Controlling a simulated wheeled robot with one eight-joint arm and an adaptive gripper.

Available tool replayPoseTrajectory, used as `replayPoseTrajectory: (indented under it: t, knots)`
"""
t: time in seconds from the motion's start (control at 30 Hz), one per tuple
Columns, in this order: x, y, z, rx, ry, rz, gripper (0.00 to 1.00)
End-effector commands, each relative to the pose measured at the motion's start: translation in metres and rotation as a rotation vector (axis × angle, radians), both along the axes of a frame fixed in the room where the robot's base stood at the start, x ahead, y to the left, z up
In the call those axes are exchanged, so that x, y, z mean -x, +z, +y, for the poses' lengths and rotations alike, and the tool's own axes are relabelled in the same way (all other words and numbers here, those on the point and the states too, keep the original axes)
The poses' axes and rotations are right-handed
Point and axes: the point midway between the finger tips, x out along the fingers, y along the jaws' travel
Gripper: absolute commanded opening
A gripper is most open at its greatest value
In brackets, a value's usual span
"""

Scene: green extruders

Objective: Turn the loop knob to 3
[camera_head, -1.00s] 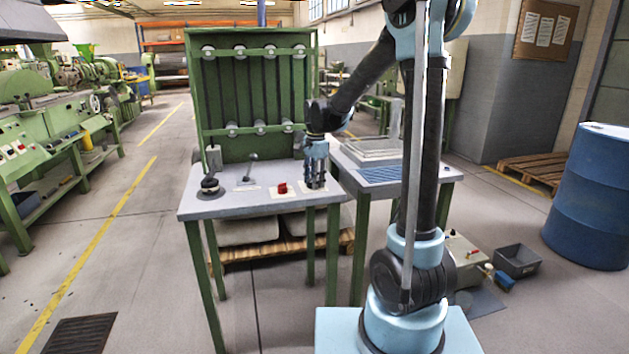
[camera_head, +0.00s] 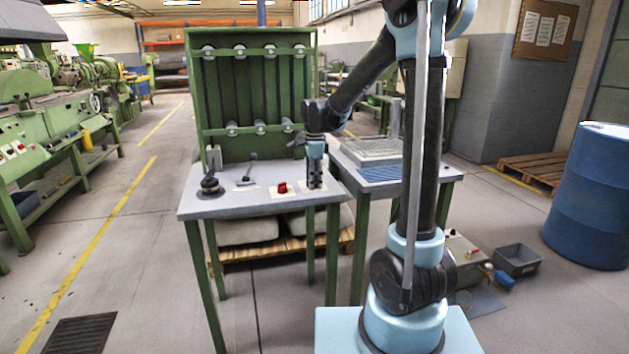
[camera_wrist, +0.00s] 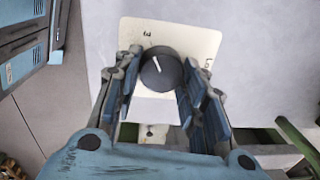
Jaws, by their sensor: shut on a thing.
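The loop knob (camera_wrist: 161,69) is round and black with a white pointer line. It sits on a cream plate (camera_wrist: 203,40) with a "3" near its top edge and partly hidden lettering at its right edge. In the wrist view the pointer slants up and slightly left, roughly toward the "3". My gripper (camera_wrist: 157,84) is shut on the knob, one finger on each side. In the head view my gripper (camera_head: 314,184) points straight down at the right part of the table and hides the knob.
The grey table (camera_head: 236,207) also carries a red knob (camera_head: 282,188) just left of my gripper, a lever (camera_head: 247,172) and a black round control (camera_head: 210,186). A green frame with rollers (camera_head: 254,95) stands behind. A second table (camera_head: 385,188) with a clear box is at right.

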Motion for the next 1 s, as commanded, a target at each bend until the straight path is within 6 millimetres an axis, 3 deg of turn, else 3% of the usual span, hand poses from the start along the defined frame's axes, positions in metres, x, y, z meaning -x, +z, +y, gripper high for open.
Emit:
replayPoseTrajectory:
  t: [0.17, 0.2, 0.27, 0.7, 1.0]
  knots:
    - [-0.002, 0.000, 0.001, -0.003, 0.000, -0.004, 0.14]
    - [-0.002, 0.000, 0.001, -0.003, 0.000, -0.004, 0.45]
    - [-0.001, 0.000, 0.001, -0.003, 0.000, -0.003, 0.59]
    - [0.000, 0.004, 0.000, 0.000, 0.001, -0.001, 0.59]
    - [0.003, 0.047, 0.000, -0.001, 0.001, -0.001, 0.59]
